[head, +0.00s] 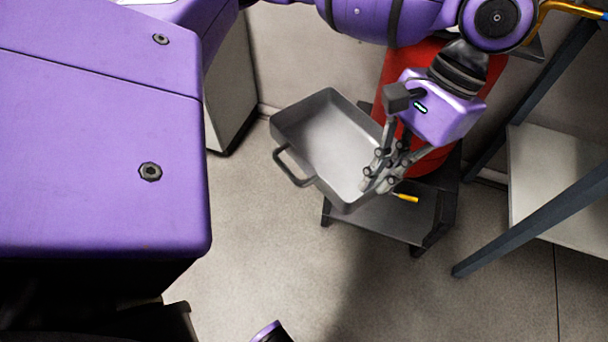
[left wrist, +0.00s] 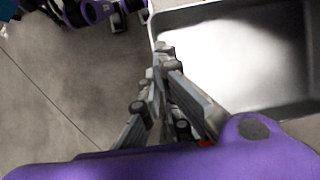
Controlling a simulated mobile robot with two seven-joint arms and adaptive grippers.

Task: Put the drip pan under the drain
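The drip pan (head: 325,140) is a grey rectangular tray with raised walls and a loop handle on its left side. It is tilted in the head view and looks empty. My left gripper (head: 380,172) is at the pan's right side, its fingers closed together on the side there; they hide that part, so I cannot tell if they grip a rim or a handle. In the left wrist view the fingers (left wrist: 163,62) meet at the edge of the pan (left wrist: 235,60). I cannot make out a drain. My right gripper does not show.
A low black stand (head: 385,217) is below and beside the pan, with a yellow-handled tool (head: 406,197) on it. A red cylinder (head: 392,75) stands behind my gripper. A shelf unit (head: 550,165) with dark legs is at right. Floor (head: 270,250) in front is clear.

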